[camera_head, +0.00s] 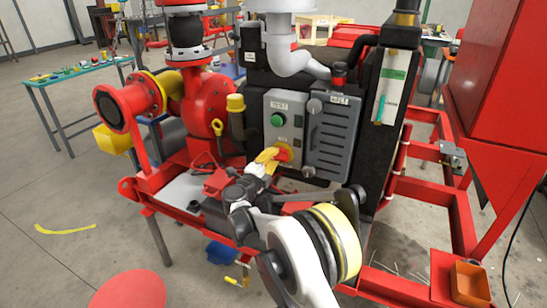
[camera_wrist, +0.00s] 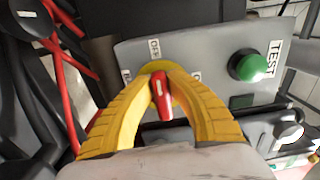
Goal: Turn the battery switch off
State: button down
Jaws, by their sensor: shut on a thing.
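The battery switch is a red handle (camera_wrist: 161,94) on a yellow round plate, on a grey control panel (camera_wrist: 215,42). In the wrist view the yellow fingers of my gripper (camera_wrist: 162,78) close around the red handle from both sides. A label reading OFF (camera_wrist: 154,48) is on the panel beside the plate, and other labels are partly covered by the fingers. In the head view my gripper (camera_head: 270,158) reaches the red and yellow switch (camera_head: 284,153) low on the panel, and hides part of it.
A green button (camera_wrist: 248,67) with a TEST label sits on the same panel, near the switch. A grey louvred cover (camera_head: 333,137) is right of the panel. Red pipework and a flange (camera_head: 122,107) stand left. Red frame rails surround the engine.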

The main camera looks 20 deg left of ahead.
jog(key=c, duration=1.3)
grip_release()
jog(key=s, duration=0.8)
jog(key=s+a, duration=0.1)
jog(key=s, duration=0.3)
